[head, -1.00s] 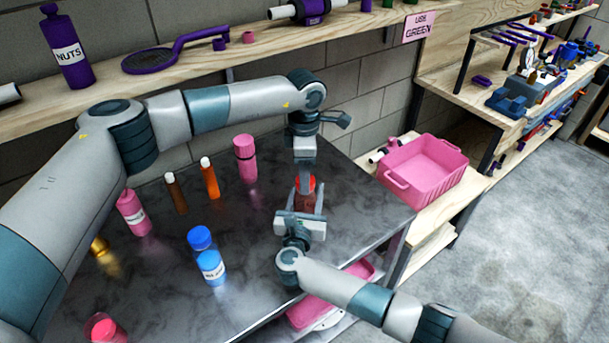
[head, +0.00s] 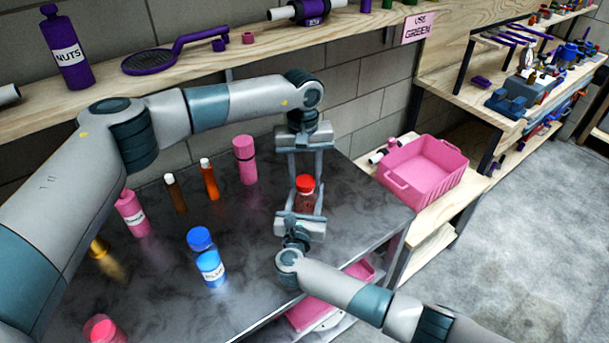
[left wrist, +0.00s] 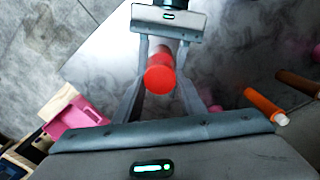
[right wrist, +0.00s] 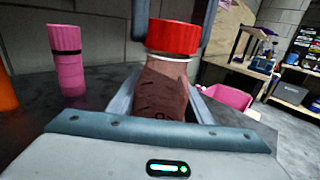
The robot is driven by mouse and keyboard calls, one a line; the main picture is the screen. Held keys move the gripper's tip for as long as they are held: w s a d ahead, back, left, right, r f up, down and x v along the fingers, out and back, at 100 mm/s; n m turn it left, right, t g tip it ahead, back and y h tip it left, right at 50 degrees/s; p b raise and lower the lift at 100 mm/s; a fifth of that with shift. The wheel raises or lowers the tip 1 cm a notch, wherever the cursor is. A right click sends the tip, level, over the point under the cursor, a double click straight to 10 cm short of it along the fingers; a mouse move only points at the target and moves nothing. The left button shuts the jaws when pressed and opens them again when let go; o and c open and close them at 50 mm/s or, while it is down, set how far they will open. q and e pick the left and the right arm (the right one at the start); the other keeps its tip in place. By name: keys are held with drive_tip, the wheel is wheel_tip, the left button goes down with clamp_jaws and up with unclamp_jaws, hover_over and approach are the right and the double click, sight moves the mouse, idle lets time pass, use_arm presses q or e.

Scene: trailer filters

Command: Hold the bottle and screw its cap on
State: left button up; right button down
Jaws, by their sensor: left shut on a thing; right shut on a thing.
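A dark reddish-brown bottle (head: 306,201) stands upright with a red cap (head: 305,183) on its neck. My left gripper (head: 305,177) reaches down from above and is shut on the red cap, one finger on each side. The round cap top (left wrist: 159,79) faces the left wrist camera. My right gripper (head: 305,208) comes in from the front and is shut on the bottle body. In the right wrist view, the cap (right wrist: 173,37) sits at the neck above the bottle body (right wrist: 161,92). A thin pale band shows beneath the cap.
Pink bottles (head: 245,160), a brown one (head: 175,193), an orange one (head: 209,180) and a blue one (head: 210,268) stand on the dark table (head: 170,300) to the left. A pink crate (head: 425,170) is at the right. A wooden shelf (head: 220,62) runs behind.

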use_arm(q)
drive_tip(key=m, duration=0.4)
drive_tip(key=shift+m, duration=0.3)
drive_tip(key=m, duration=0.4)
drive_tip(key=shift+d+m, duration=0.1)
drive_tip(key=shift+m, duration=0.3)
drive_tip(key=o, duration=1.1)
drive_tip(key=shift+c, duration=0.2)
drive_tip(key=shift+r, duration=2.3)
drive_tip(key=shift+n, duration=0.4)
drive_tip(key=shift+c, duration=0.3)
